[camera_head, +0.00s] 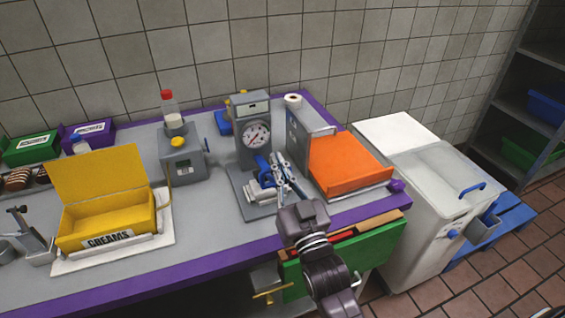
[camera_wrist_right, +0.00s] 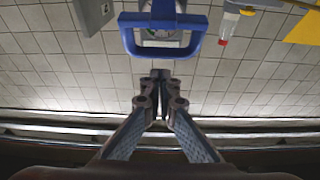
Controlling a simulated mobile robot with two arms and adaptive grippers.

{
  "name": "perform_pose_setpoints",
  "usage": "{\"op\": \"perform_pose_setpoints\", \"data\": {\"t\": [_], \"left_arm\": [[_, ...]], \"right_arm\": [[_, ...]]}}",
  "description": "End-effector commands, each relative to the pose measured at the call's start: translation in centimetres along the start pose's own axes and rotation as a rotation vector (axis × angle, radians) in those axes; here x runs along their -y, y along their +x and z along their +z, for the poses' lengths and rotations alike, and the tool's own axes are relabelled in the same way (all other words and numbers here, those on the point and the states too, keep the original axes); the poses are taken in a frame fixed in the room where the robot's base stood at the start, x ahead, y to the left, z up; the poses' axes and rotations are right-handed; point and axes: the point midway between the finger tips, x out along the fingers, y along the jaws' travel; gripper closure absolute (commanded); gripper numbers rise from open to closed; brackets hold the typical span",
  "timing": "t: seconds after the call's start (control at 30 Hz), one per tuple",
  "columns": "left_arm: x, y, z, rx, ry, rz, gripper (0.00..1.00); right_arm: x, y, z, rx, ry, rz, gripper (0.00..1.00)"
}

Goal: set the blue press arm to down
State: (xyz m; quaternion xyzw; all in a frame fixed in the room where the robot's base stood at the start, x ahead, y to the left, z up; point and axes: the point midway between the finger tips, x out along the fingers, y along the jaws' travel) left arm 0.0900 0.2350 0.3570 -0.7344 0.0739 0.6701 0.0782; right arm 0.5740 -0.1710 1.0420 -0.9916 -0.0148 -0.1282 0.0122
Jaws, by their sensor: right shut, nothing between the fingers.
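The press (camera_head: 252,130) is a grey upright unit with a round dial, standing on a grey base towards the back of the bench. Its blue press arm (camera_head: 263,166) shows low in front of the dial, partly hidden by my gripper. In the right wrist view the arm is a blue loop-shaped handle (camera_wrist_right: 128,39) at the top centre. My right gripper (camera_head: 281,163) is shut and empty, just right of the blue arm. In the wrist view its closed fingertips (camera_wrist_right: 160,76) sit just below the loop, with no clear contact. My left gripper is not in view.
An orange box (camera_head: 345,163) stands right of the press. A grey unit with a yellow knob (camera_head: 182,158) stands to its left. An open yellow creams box (camera_head: 98,215) is further left. The bench front between the yellow box and press base is clear.

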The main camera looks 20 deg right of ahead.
Motion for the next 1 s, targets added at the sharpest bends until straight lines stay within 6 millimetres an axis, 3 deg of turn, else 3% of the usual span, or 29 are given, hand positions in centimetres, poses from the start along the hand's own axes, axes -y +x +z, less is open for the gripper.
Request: {"op": "perform_pose_setpoints", "data": {"t": [0.2, 0.57, 0.8, 1.0], "left_arm": [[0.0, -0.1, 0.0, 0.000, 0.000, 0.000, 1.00], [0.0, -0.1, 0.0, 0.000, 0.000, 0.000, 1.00], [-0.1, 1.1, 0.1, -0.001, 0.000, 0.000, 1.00], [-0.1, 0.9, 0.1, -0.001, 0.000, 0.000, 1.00]], "right_arm": [[0.0, -0.5, 1.4, -0.005, 0.000, 0.001, 1.00], [0.0, -0.6, 1.6, -0.005, 0.000, 0.000, 1.00], [-0.1, -2.3, 3.9, -0.001, 0.001, 0.000, 1.00], [-0.1, -2.4, 3.7, -0.005, 0.001, 0.000, 1.00]]}}
